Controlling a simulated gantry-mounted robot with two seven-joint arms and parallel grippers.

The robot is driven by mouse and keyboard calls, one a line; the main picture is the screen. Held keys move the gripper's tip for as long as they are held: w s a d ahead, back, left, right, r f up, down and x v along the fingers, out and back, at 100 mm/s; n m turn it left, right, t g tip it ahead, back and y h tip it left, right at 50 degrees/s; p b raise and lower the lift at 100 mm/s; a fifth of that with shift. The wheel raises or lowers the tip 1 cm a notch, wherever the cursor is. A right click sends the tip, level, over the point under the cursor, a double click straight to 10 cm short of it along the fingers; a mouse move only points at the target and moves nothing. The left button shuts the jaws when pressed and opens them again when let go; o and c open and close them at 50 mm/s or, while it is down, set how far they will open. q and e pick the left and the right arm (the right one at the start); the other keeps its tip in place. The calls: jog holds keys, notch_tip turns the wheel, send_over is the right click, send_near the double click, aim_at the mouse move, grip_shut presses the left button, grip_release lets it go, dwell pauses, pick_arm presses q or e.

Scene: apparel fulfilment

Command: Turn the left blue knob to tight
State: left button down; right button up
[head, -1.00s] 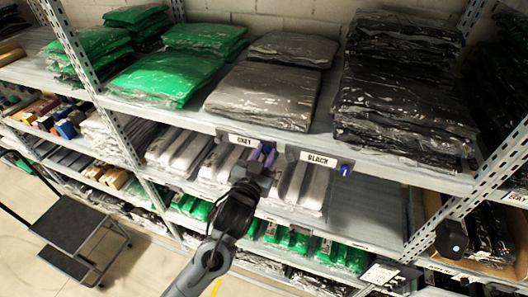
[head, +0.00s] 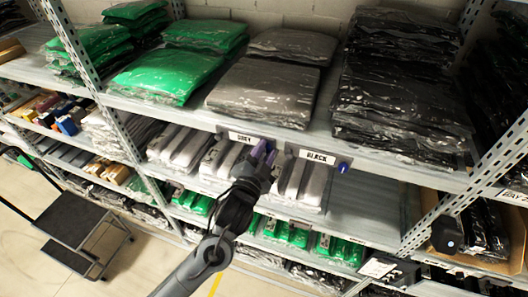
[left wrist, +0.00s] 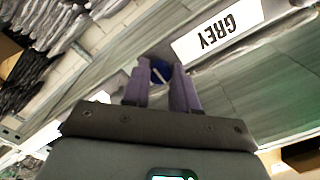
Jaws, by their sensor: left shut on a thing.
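The left blue knob (left wrist: 160,72) sits on the shelf's front edge beside the GREY label (head: 243,138). In the left wrist view it shows between my purple fingers, with a pale line across its face. My left gripper (head: 262,152) is shut on this knob; in the head view the gripper hides it. The fingers also show in the left wrist view (left wrist: 160,85). A second blue knob (head: 343,167) is on the same edge, right of the BLACK label (head: 317,157), with nothing touching it. My right gripper is not seen.
Bagged grey garments (head: 264,92) and black garments (head: 400,110) are stacked on the shelf above the knobs. A dark step stool (head: 75,235) stands on the floor at left.

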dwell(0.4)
pick_arm(q)
jog(key=c, duration=0.9)
grip_release()
jog(key=shift+b+v, duration=1.4)
jog(key=shift+v, duration=4)
